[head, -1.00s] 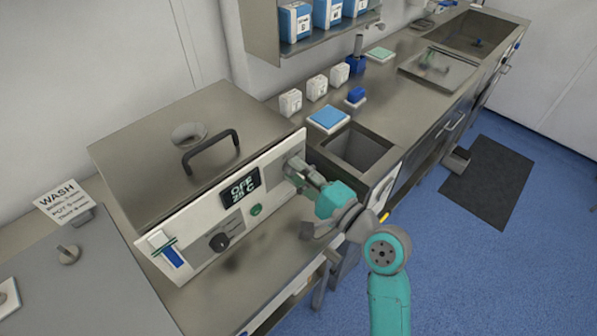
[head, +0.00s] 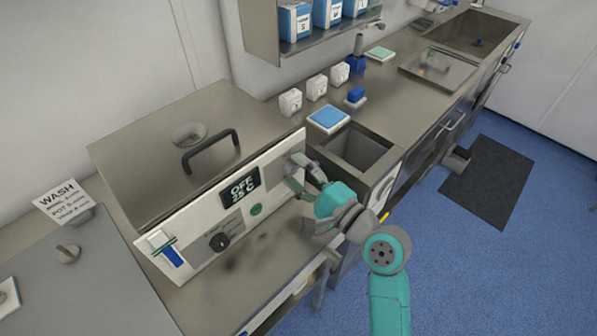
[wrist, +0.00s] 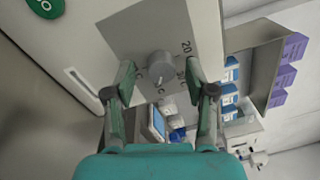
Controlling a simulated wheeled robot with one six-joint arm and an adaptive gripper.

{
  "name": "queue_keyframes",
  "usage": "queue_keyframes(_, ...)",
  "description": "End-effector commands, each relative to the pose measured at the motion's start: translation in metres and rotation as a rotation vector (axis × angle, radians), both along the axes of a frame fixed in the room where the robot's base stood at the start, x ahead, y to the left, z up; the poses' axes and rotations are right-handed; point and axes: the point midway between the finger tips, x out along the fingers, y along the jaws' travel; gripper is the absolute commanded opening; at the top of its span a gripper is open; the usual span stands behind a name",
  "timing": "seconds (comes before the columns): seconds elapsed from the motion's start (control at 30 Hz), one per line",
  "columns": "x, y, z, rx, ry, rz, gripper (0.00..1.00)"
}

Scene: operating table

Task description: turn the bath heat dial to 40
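The bath (head: 160,135) is a steel box with a white front panel; its display (head: 240,187) reads OFF and 25 C. The heat dial (wrist: 160,68) is a round grey knob on a grey plate with printed numbers, 20 and what looks like 30 among them, partly covered. In the head view my gripper mostly hides the dial. My gripper (head: 302,178) is at the right end of the panel. In the wrist view my gripper (wrist: 160,78) is open, one finger on each side of the dial, with gaps visible between. I cannot tell the dial's setting.
A green button (head: 256,209) and a black knob (head: 219,241) sit on the panel, left of my gripper. The lid has a black handle (head: 211,152). A sunken basin (head: 362,150) is right of the bath. Blue floor lies open at front right.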

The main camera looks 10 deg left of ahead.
Motion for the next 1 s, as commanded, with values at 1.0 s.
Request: queue_keyframes(1.0,-0.073,-0.090,-0.005,0.001,0.001,-0.002,0.55)
